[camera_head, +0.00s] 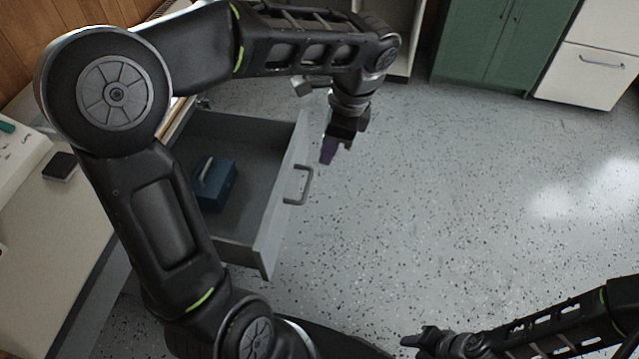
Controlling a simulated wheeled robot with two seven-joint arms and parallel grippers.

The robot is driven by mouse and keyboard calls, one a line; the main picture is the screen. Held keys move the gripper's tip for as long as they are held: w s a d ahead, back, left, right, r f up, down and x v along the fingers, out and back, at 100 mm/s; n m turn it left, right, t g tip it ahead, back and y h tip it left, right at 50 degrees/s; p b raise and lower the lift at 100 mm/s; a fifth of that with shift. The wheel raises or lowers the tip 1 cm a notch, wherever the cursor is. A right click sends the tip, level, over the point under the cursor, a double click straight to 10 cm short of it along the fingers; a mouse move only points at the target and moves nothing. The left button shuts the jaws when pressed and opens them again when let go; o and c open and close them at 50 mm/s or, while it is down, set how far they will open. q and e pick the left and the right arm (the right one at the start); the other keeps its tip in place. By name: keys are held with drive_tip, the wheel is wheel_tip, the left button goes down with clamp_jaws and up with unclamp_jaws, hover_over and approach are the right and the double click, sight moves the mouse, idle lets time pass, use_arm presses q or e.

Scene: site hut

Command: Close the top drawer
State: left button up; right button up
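The grey drawer (272,226) is pulled well out from under the counter at the left. Its front panel faces right and carries a grey bar handle (303,186). A dark blue box with a light handle (216,184) lies inside it. My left gripper (329,151) hangs over the floor just beyond the drawer front, up and to the right of the handle and apart from it. A purplish fingertip shows, but its finger gap is unclear. My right gripper (408,340) is low at the bottom edge, away from the drawer. My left arm hides part of the drawer and cabinet.
The pale counter (45,240) at the left holds a small dark block (60,167) and a white device (18,165). A green cabinet (490,45) and a white drawer unit (592,72) stand at the back right. The speckled floor is clear right of the drawer.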

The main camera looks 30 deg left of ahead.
use_arm(q)
drive_tip(key=shift+s+a+m, duration=0.15)
drive_tip(key=shift+s+m, duration=0.1)
drive_tip(key=shift+m, duration=0.05)
clamp_jaws()
drive_tip(key=shift+a, duration=0.15)
drive_tip(key=shift+f, duration=0.15)
drive_tip(key=b, duration=0.2)
approach(307, 192)
drive_tip(key=x, duration=0.5)
drive_tip(key=shift+f, duration=0.1)
drive_tip(key=a, duration=0.1)
drive_tip(key=s+a, duration=0.1)
drive_tip(key=a, duration=0.1)
drive_tip(key=shift+a+r, duration=0.2)
drive_tip(key=shift+a, duration=0.1)
drive_tip(key=shift+s+a, duration=0.1)
drive_tip(key=shift+a, duration=0.05)
